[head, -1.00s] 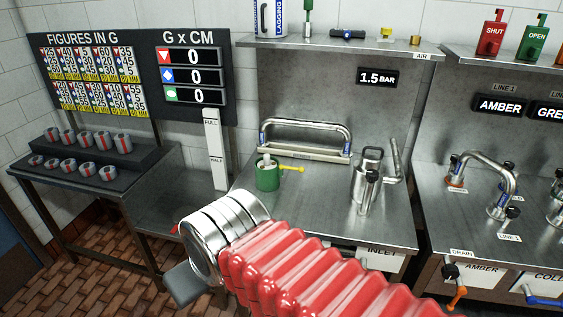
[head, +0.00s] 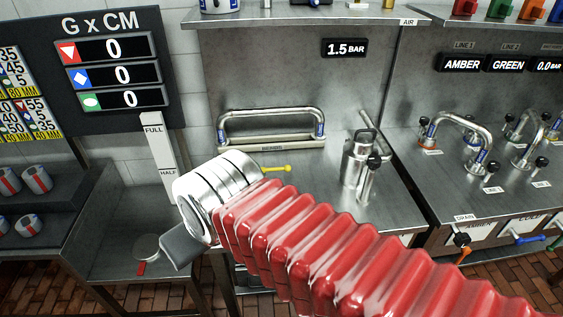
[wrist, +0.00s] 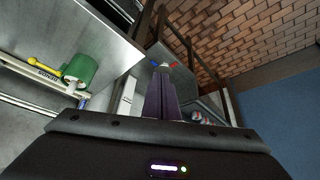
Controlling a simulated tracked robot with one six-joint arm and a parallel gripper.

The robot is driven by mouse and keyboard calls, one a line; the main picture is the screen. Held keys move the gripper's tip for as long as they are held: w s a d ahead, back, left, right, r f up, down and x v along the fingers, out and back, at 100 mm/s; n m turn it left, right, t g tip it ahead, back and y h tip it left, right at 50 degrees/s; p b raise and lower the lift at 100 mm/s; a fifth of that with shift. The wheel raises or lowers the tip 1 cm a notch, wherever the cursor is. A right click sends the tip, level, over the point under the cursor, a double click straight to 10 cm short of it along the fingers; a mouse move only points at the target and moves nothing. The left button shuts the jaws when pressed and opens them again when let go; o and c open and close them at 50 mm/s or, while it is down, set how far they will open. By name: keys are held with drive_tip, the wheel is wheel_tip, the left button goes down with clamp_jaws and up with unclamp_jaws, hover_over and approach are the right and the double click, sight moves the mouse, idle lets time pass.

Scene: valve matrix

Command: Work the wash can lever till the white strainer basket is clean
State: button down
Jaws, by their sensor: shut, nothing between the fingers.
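The wash can is green (wrist: 82,70) with a yellow lever (wrist: 45,54), and shows at the left of the wrist view. In the head view my arm hides the can, and only the yellow lever (head: 277,168) sticks out to the right above my red sleeve. My gripper (head: 172,258) is shut and empty, lower left of the can. In the wrist view its dark fingers (wrist: 163,75) point away, to the right of the can and apart from it.
A steel bar frame (head: 270,125) stands behind the can. A steel jug-like vessel (head: 355,165) stands to its right on the bench (head: 400,205). A shelf (head: 300,16) runs above. A lower tray (head: 105,255) with a round disc (head: 146,246) is at left.

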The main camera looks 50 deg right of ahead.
drive_tip(key=shift+w, duration=0.35)
drive_tip(key=w+d+r+n+g, duration=0.1)
drive_tip(key=w+d+n, duration=0.2)
drive_tip(key=w+d, duration=0.35)
drive_tip(key=w+d+r+n+g, duration=0.2)
drive_tip(key=w+d, duration=0.2)
drive_tip(key=d, duration=0.5)
drive_tip(key=d+f+n, duration=0.1)
drive_tip(key=d+f, duration=0.1)
drive_tip(key=d, duration=0.5)
drive_tip(key=w+d+f+n+y, duration=0.1)
drive_tip(key=d+n, duration=0.1)
drive_tip(key=d, duration=0.5)
drive_tip(key=w+d+f+n+y, duration=0.1)
drive_tip(key=d+f+n, duration=0.1)
drive_tip(key=d, duration=0.5)
drive_tip(key=shift+d+f+g, duration=0.3)
drive_tip(key=shift+f+g, duration=0.05)
drive_tip(key=shift+g, duration=0.05)
drive_tip(key=shift+d, duration=0.15)
